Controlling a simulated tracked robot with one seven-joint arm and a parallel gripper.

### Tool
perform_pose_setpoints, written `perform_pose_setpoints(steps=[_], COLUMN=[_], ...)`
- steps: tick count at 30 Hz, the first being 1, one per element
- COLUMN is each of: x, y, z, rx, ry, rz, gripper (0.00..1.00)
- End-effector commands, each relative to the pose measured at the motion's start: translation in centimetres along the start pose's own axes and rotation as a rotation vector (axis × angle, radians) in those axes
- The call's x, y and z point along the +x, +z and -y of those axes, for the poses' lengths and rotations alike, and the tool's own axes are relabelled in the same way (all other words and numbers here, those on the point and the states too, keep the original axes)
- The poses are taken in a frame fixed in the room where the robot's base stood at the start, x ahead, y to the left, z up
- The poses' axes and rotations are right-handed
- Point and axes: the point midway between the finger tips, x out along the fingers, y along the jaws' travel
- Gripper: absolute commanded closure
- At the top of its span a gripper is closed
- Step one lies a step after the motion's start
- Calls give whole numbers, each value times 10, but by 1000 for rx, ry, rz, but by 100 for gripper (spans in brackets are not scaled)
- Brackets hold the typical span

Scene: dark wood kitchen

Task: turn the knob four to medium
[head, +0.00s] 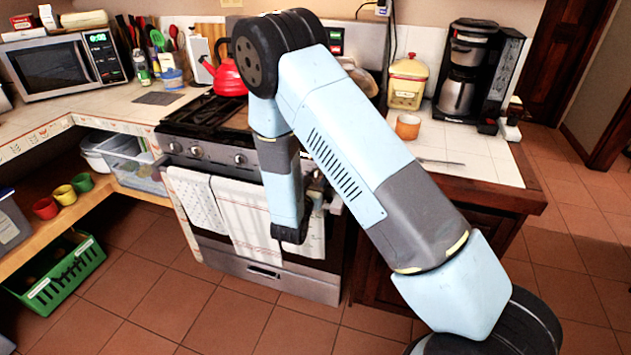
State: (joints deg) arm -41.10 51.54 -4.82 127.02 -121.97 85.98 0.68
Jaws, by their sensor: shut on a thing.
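The stove (215,135) stands in the middle of the head view, with a row of round metal knobs along its front panel. Three show clearly: a left knob (174,147), a second knob (196,151) and a third knob (240,159). The right end of the panel, where the fourth knob would be, is mostly hidden by my forearm and wrist. My gripper (316,184) is at that right end, close against the stove front, and is shut on a knob there. Its fingertips and the knob's pointer cannot be made out.
A red kettle (228,75) sits on the back of the stove. Towels (240,215) hang on the oven door below the panel. The right counter holds an orange cup (408,126) and a coffee maker (466,75). The floor in front is clear.

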Motion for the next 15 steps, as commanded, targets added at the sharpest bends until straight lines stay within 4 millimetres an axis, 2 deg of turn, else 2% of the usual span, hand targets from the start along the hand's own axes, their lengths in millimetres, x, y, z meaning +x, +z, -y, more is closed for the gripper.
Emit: perform_pose_setpoints(steps=[1, 6, 15], x=[0, 0, 0], y=[0, 0, 0], z=[0, 0, -1], rx=[0, 0, -45], ry=[0, 0, 1], rz=[0, 0, 1], gripper=[67, 81, 81])
